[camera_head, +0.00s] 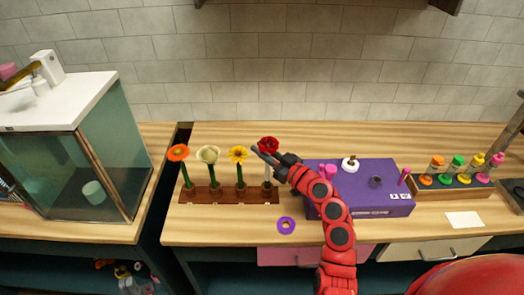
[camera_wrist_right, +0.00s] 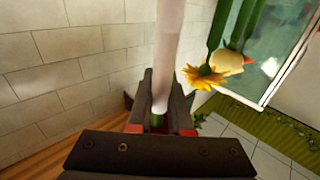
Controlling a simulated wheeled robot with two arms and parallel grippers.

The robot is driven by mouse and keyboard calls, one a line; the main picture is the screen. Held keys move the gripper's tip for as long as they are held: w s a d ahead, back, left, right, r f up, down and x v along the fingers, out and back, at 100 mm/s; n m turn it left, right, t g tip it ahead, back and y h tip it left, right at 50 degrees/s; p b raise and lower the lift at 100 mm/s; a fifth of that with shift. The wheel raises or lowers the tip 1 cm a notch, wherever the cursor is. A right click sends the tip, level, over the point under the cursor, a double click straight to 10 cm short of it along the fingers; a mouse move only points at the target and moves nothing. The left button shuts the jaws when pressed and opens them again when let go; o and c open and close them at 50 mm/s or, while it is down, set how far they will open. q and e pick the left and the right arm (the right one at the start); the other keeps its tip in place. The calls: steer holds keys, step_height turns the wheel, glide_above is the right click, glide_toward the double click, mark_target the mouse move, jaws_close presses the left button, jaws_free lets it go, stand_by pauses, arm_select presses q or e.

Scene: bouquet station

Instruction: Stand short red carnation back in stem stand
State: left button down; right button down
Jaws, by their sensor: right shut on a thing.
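The short red carnation (camera_head: 269,144) is upright, its bloom just above my right gripper (camera_head: 263,156). The right gripper points left and is shut on its stem; a bit of green stem (camera_wrist_right: 157,121) shows between the jaws in the right wrist view. The brown stem stand (camera_head: 228,196) is below, with orange, cream and yellow (camera_head: 238,154) flowers standing in it. A pale tube (camera_head: 267,174) rises at the stand's right end, directly under the gripper; it also shows in the right wrist view (camera_wrist_right: 168,45). Whether the stem is inside the tube I cannot tell. My left gripper is out of view.
A purple box (camera_head: 372,180) stands right of the stand, under my right arm. A purple ring (camera_head: 286,225) lies in front. A wooden rack (camera_head: 450,192) with colourful items is further right. A glass tank (camera_head: 85,165) stands left, beyond a gap between counters.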

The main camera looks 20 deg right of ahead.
steer(key=shift+f+b, duration=0.1)
steer(key=shift+b, duration=0.2)
stand_by(0.4)
steer(key=shift+f+b, duration=0.1)
steer(key=shift+b, duration=0.45)
steer(key=shift+f, duration=0.15)
steer(key=shift+f+b, duration=0.2)
steer(key=shift+b, duration=0.4)
steer(key=shift+f+b, duration=0.25)
steer(key=shift+b, duration=0.1)
steer(key=shift+f, duration=0.1)
steer(key=shift+f+b, duration=0.1)
steer(key=shift+b, duration=0.35)
